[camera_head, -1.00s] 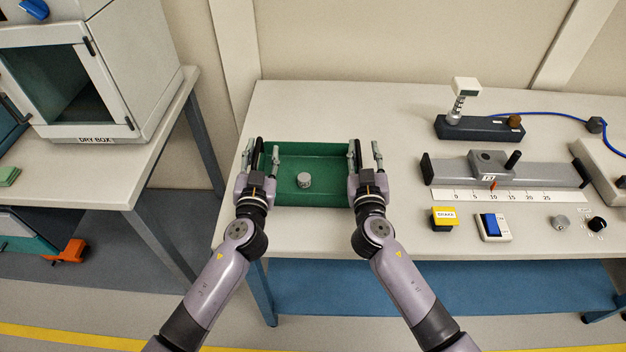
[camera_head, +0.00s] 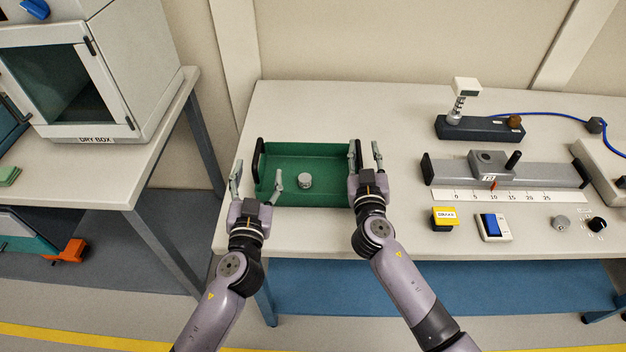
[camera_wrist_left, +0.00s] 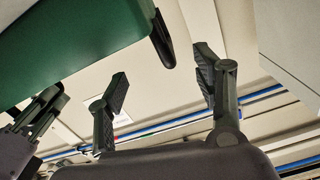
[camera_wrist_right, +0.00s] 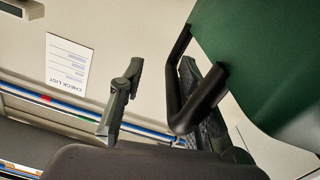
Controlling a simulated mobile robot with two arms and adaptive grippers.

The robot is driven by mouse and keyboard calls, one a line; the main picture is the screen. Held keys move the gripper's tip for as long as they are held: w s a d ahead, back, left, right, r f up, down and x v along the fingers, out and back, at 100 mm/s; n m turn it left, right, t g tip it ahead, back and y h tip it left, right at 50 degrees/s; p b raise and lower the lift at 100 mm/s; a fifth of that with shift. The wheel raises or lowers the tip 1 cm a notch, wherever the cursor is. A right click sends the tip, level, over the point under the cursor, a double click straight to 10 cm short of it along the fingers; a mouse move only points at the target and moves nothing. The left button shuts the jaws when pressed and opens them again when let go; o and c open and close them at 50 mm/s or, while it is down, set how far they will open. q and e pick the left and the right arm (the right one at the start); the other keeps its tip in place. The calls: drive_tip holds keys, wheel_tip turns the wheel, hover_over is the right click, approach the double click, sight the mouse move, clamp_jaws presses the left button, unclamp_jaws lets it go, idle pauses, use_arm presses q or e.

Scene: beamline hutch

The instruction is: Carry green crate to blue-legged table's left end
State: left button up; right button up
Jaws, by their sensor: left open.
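The green crate (camera_head: 320,195) sits on the blue-legged table (camera_head: 400,236) at its left end, with a small grey cylinder (camera_head: 305,180) inside. Its left black handle (camera_head: 258,160) is free. My left gripper (camera_head: 257,181) is open and empty, in front of the crate's left end; the left wrist view (camera_wrist_left: 163,92) shows its fingers spread apart, clear of the handle. My right gripper (camera_head: 366,155) is at the crate's right end. In the right wrist view, the right handle (camera_wrist_right: 183,105) is by one finger, with a gap to the other finger.
Right of the crate are a rail fixture (camera_head: 540,172), a dark block (camera_head: 478,128), a yellow box (camera_head: 444,218) and a blue switch (camera_head: 493,226). A separate table with the dry box (camera_head: 100,80) stands at the left, across a gap.

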use_arm(q)
drive_tip(key=s, duration=0.5)
drive_tip(key=shift+s+a, duration=0.1)
drive_tip(key=shift+a, duration=0.05)
use_arm(e)
drive_tip(key=shift+s+d+f, duration=0.1)
drive_tip(key=shift+f, duration=0.15)
drive_tip(key=o, duration=0.8)
drive_tip(key=shift+r, duration=0.15)
drive_tip(key=s, duration=1.2)
drive_tip(key=shift+a+r, duration=0.1)
drive_tip(key=shift+a, duration=0.25)
